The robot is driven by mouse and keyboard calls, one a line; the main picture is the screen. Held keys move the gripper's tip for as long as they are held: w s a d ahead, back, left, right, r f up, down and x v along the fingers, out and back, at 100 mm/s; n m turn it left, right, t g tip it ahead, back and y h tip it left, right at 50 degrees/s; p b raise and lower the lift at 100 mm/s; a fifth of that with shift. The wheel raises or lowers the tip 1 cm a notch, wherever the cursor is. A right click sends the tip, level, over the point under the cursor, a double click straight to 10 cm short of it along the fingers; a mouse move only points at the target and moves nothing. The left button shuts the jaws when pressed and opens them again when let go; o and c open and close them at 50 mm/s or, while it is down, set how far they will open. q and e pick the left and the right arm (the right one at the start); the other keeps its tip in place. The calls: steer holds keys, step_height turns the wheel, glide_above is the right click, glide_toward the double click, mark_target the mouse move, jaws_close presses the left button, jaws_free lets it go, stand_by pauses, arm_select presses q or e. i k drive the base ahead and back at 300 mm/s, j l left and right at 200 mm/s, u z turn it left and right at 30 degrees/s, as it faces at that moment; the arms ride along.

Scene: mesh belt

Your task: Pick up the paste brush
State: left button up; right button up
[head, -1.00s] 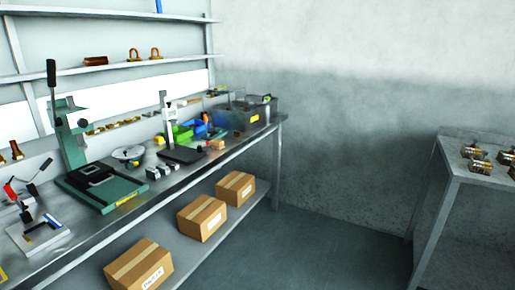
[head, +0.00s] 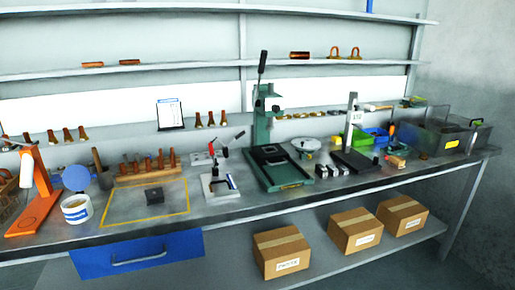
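I cannot make out a paste brush for certain. A white tub with a blue band (head: 76,210) stands at the left of the workbench, and a blue disc (head: 76,178) is just behind it. A dark upright tool (head: 99,168) stands right of the disc; it is too small to tell what it is. A wooden rack (head: 148,176) holds several brown-handled tools beside it. Neither of my grippers shows in the head view.
A yellow-outlined area (head: 122,216) with a dark block (head: 154,193) lies on the bench. An orange lamp-like stand (head: 38,195) is far left, a green press (head: 272,155) mid-bench. A blue drawer (head: 138,255) and cardboard boxes (head: 282,252) are below.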

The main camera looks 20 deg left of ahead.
mark_target(95, 153)
steer(key=l+u, duration=0.15)
steer(key=u, duration=0.35)
steer(key=l+u, duration=0.15)
steer(key=u, duration=0.3)
steer(key=l+u, duration=0.1)
steer(key=u, duration=0.4)
